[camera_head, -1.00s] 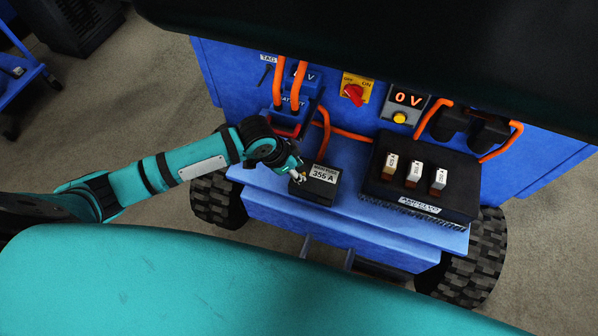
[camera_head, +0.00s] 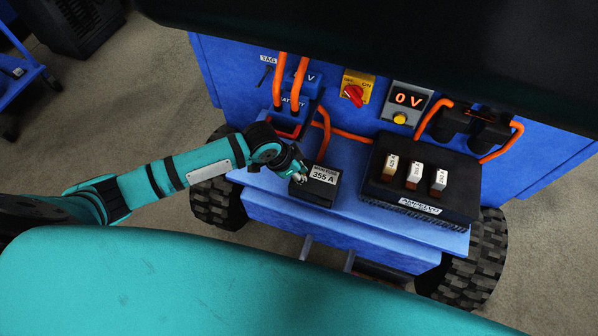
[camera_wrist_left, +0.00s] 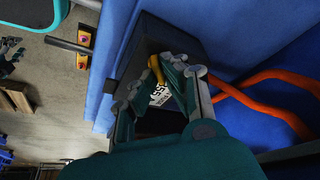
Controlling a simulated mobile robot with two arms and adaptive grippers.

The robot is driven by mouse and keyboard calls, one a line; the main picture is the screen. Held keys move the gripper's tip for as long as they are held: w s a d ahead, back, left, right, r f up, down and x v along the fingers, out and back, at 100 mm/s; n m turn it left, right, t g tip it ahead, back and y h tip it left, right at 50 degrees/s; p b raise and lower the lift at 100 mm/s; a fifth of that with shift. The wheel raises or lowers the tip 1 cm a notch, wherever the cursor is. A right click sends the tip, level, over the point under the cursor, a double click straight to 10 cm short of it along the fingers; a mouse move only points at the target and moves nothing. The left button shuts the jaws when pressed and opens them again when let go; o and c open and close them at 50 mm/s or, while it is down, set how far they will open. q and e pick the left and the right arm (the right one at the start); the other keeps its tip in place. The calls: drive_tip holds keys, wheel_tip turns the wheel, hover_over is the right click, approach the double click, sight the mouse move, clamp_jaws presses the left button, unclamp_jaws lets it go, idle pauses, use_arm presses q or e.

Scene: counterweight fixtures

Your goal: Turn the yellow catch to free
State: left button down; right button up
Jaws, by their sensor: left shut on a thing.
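The yellow catch (camera_wrist_left: 156,68) shows in the left wrist view, between the fingertips of my left gripper (camera_wrist_left: 152,79). The fingers are shut on it and hide part of it. The catch sits at the dark main-fuse box, labelled 355 A (camera_head: 318,186). In the head view my left gripper (camera_head: 300,174) is at the left side of this box and covers the catch.
Orange cables (camera_head: 323,135) rise behind the box. A black block with several pale-topped fuses (camera_head: 414,176) stands to its right.

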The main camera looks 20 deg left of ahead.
use_arm(q)
drive_tip(key=shift+r+n+p, duration=0.2)
drive_tip(key=shift+n+p, duration=0.1)
drive_tip(key=shift+p, duration=0.35)
drive_tip(key=n+y+p, duration=0.1)
drive_tip(key=n+p, duration=0.1)
drive_tip(key=p, duration=0.1)
drive_tip(key=n+t+p, duration=0.1)
drive_tip(key=n+p, duration=0.2)
drive_tip(key=p, duration=0.1)
drive_tip(key=shift+s+d+r+y, duration=0.1)
drive_tip(key=shift+d+y, duration=0.05)
drive_tip(key=shift+y, duration=0.25)
drive_tip(key=shift+f+n+y+p, duration=0.25)
drive_tip(key=shift+n+y+p, duration=0.35)
drive_tip(key=shift+n+p, duration=1.05)
drive_tip(key=shift+t, duration=0.3)
drive_tip(key=c, duration=1.4)
unclamp_jaws()
drive_tip(key=shift+c, duration=0.2)
drive_tip(key=shift+r, duration=0.1)
